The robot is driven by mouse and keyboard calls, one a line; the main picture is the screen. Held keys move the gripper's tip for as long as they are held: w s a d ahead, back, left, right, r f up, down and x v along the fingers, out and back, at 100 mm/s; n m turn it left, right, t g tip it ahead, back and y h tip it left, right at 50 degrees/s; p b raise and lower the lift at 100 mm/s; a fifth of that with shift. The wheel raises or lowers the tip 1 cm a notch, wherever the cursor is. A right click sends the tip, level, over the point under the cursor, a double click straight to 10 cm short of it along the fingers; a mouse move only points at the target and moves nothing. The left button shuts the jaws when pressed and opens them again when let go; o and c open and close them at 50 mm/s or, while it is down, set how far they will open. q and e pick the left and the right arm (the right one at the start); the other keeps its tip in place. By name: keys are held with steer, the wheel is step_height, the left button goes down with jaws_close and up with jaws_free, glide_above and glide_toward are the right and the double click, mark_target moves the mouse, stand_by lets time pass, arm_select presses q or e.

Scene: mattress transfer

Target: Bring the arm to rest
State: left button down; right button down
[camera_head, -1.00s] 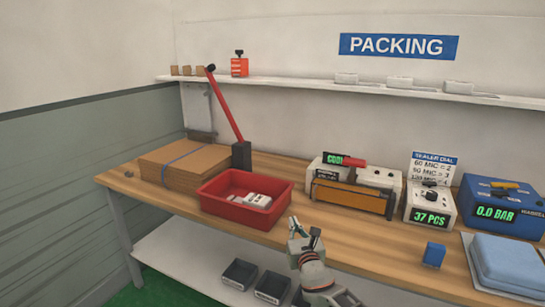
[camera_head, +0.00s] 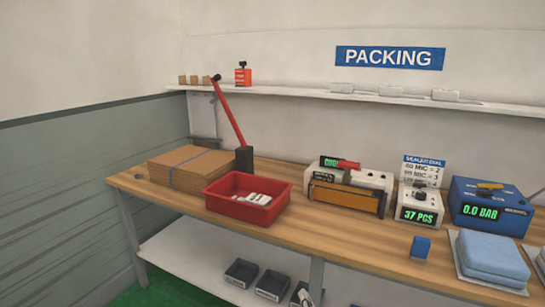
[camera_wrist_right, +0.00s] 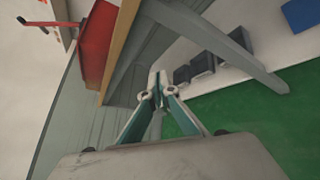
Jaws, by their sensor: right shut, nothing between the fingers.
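My right gripper (camera_wrist_right: 158,84) is shut and empty in the right wrist view, its two fingertips together in front of the bench's lower part. In the head view only a small part of my right gripper (camera_head: 305,297) shows at the bottom edge, in front of the lower shelf and below the bench top. It touches nothing that I can make out. My left gripper is not in view.
The wooden bench (camera_head: 300,228) holds a red tray (camera_head: 232,209) with small white items, a cardboard stack, a sealer (camera_head: 345,196), a counter, a blue vacuum unit, a blue block and a folded blue mattress (camera_head: 490,257). Dark bins (camera_head: 241,273) stand on the lower shelf.

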steer(key=s+d+f+m+g, duration=0.1)
steer(key=s+d+f+m, duration=0.2)
steer(key=s+m, duration=0.4)
steer(key=s+d+f+m+g, duration=0.1)
steer(key=s+d+f+m, duration=0.3)
steer(key=s, duration=1.2)
steer(key=s+d+f+m+g, duration=0.2)
steer(key=s+d+f+m, duration=0.1)
steer(key=s+m, duration=0.9)
steer(key=shift+s+d+f, duration=0.15)
steer(key=shift+f, duration=0.3)
